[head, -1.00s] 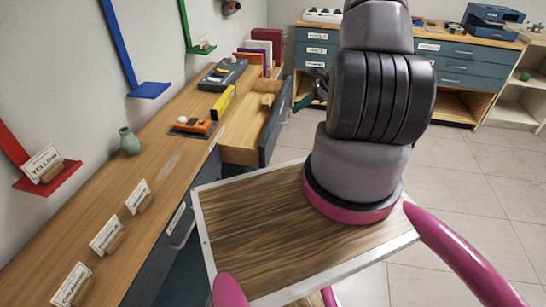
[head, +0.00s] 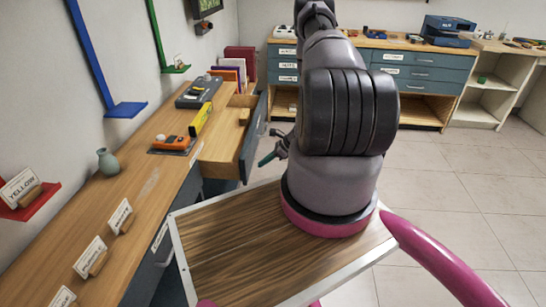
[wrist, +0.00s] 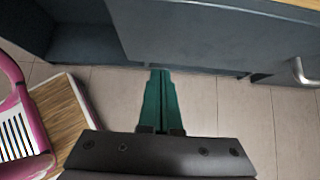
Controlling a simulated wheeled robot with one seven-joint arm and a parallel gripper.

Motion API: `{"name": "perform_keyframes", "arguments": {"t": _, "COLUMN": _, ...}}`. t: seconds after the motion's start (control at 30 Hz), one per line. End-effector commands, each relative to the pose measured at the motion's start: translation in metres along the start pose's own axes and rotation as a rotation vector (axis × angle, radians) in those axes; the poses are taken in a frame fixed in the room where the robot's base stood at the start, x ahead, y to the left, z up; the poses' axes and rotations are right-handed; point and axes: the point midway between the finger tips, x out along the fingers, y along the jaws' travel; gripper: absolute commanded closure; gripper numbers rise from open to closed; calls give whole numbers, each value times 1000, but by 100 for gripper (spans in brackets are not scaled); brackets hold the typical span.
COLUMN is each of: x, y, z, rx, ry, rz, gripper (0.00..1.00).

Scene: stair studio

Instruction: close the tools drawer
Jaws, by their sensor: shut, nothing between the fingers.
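The open drawer (head: 217,147) sticks out of the left workbench, its light wooden inside showing and a small wooden block in it. Its blue-grey front (head: 251,140) faces right; I cannot read a label on it. My gripper (head: 266,160) is to the right of this front, low and close to it, with green fingers. In the wrist view my gripper (wrist: 161,74) is shut and empty, its tips just short of a blue-grey panel (wrist: 205,35) that looks like the drawer front. Whether the tips touch it is unclear.
The left workbench top (head: 130,190) carries an orange tool (head: 172,142), a yellow level (head: 201,119), a vase (head: 108,162) and label cards. A metal handle (wrist: 304,72) shows at right in the wrist view. Tiled floor (head: 440,200) is free on the right.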

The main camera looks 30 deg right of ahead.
Motion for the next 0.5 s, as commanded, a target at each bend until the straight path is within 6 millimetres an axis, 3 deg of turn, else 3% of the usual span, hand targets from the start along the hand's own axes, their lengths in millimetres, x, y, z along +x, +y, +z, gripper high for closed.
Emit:
{"name": "perform_keyframes", "arguments": {"t": 0.2, "x": 18, "y": -1, "z": 22, "rx": -2, "ry": -1, "rz": 0, "gripper": 100}}
{"name": "perform_keyframes", "arguments": {"t": 0.5, "x": 22, "y": -1, "z": 26, "rx": -2, "ry": -1, "rz": -1, "gripper": 100}}
